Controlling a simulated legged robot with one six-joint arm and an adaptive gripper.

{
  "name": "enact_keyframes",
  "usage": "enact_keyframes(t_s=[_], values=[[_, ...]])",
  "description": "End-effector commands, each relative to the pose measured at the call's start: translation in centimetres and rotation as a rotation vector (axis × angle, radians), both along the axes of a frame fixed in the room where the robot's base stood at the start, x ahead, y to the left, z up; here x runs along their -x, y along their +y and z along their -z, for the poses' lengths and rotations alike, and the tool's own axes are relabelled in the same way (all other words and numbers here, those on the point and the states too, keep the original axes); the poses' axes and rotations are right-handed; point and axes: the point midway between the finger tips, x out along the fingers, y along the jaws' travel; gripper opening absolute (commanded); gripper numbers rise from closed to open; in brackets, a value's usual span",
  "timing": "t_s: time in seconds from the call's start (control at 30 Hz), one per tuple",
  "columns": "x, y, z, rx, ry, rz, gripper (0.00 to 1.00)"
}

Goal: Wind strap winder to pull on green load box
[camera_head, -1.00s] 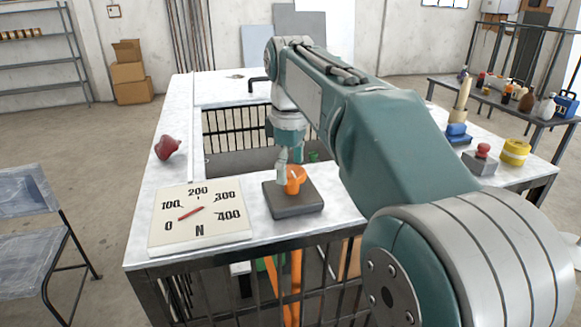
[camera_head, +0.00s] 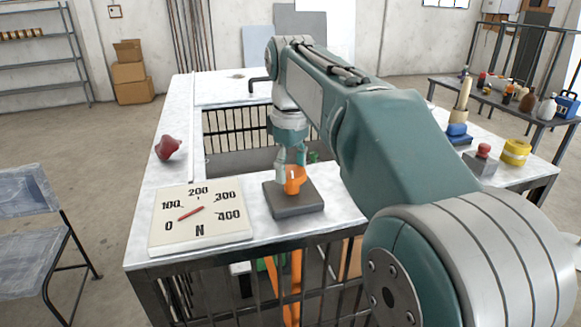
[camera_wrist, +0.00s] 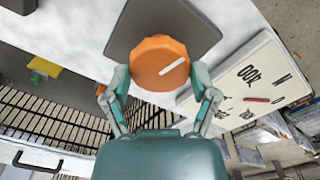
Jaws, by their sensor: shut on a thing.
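The strap winder is an orange round knob (camera_head: 294,181) with a white line on top, on a dark grey base plate (camera_head: 296,204) at the table's front edge. In the wrist view, the knob (camera_wrist: 160,64) sits between the fingers with its white line slanting up to the right. My gripper (camera_head: 292,166) points down and is shut on the knob, one finger on each side. Orange straps (camera_head: 296,273) hang below the table behind dark bars. A green patch (camera_head: 263,264) beside them may be the load box, mostly hidden.
A white dial plate (camera_head: 200,218) marked 0 to 400 N lies left of the winder, its red needle slanting up-right. A red knob-like thing (camera_head: 167,147) lies at the table's left side. A red-topped button box (camera_head: 480,160) and yellow roll (camera_head: 515,152) stand at right.

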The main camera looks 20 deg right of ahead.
Motion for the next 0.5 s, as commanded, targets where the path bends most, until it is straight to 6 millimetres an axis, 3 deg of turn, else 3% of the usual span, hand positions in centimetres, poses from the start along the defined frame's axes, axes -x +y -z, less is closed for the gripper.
enact_keyframes(t_s=[0.5], values=[[0.05, 0.02, 0.32, 0.001, 0.01, 0.442, 0.27]])
